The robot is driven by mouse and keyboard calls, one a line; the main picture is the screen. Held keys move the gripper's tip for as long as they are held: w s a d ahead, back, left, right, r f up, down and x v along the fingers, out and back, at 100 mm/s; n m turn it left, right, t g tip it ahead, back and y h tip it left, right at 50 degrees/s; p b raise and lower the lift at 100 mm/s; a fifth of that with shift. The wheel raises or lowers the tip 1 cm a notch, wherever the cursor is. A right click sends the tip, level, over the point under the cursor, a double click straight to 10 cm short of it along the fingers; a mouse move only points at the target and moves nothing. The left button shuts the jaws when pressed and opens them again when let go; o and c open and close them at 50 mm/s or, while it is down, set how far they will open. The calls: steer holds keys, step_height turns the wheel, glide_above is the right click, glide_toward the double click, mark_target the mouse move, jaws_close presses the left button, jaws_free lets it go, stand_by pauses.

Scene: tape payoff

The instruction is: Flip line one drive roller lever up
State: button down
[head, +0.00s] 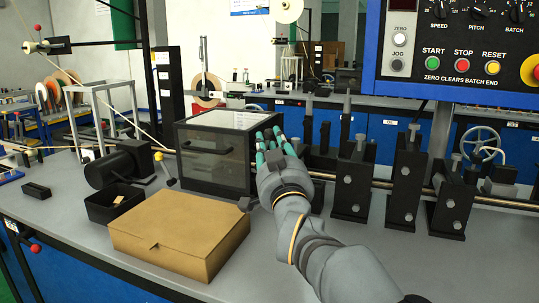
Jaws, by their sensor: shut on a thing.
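My gripper (269,139), with teal fingers, is at the right end of the clear-sided black box (214,150) on the bench. Its fingers point up and away from the camera. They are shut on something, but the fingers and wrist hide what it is. I cannot tell whether it is the drive roller lever. A small lever with a yellow knob (158,156) stands left of the box, beside the black motor (118,165), apart from my gripper. No lever can be surely identified as the line one drive roller lever.
A cardboard box (180,233) and an open black bin (112,205) sit at the front left. Black roller stands (354,183) line a steel rod to the right. A blue control panel (460,45) hangs at upper right. The bench front between the carton and my arm is narrow.

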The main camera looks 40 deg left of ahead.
steer(key=shift+a+f, duration=0.15)
steer(key=shift+f, duration=0.25)
steer(key=c, duration=1.7)
jaws_free()
steer(key=shift+r, duration=0.2)
steer(key=shift+s, duration=0.1)
steer(key=v, duration=1.2)
